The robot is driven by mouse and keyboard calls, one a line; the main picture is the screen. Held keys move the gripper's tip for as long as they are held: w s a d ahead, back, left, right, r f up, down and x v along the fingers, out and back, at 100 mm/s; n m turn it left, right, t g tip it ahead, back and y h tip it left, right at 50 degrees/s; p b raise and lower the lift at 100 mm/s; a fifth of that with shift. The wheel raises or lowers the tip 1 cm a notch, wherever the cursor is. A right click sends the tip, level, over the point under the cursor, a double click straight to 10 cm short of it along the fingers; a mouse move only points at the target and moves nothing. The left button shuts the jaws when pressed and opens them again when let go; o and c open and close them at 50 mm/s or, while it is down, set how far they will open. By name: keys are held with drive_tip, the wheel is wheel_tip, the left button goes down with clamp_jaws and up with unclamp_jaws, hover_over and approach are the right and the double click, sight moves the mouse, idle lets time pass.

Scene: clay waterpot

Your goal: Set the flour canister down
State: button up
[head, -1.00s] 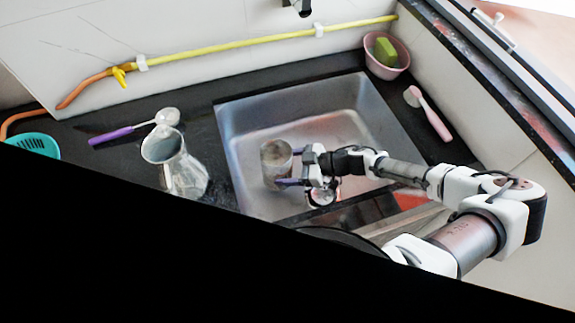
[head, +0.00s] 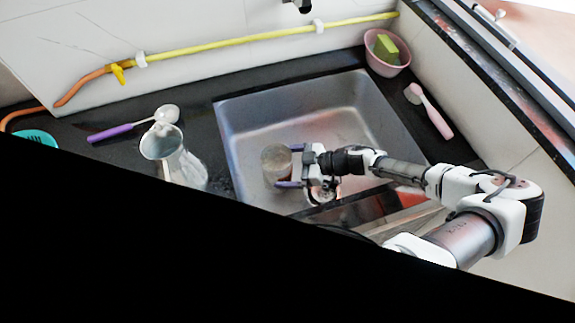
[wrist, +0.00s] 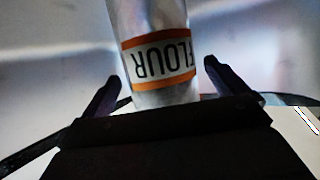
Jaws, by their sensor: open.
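The flour canister (head: 275,163) is a small metal cylinder standing in the sink (head: 232,150), near its left front part. In the wrist view the canister (wrist: 155,50) shows its orange-bordered FLOUR label upside down. My gripper (head: 291,166) is at the canister's right side in the head view. Its two dark fingers (wrist: 160,80) are open, one on each side of the canister, with a visible gap on both sides. The canister's base is hard to make out in the head view.
A metal jug (head: 175,158) stands on the dark counter left of the sink. A purple-handled scoop (head: 115,131) lies behind it. A pink bowl with a green sponge (head: 386,47) and a pink brush (head: 430,112) are on the right. The back of the sink is clear.

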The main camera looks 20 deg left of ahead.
drive_tip(key=r+b+v, duration=0.1)
drive_tip(key=b+v, duration=0.2)
drive_tip(key=v, duration=0.9)
drive_tip(key=shift+r, duration=0.15)
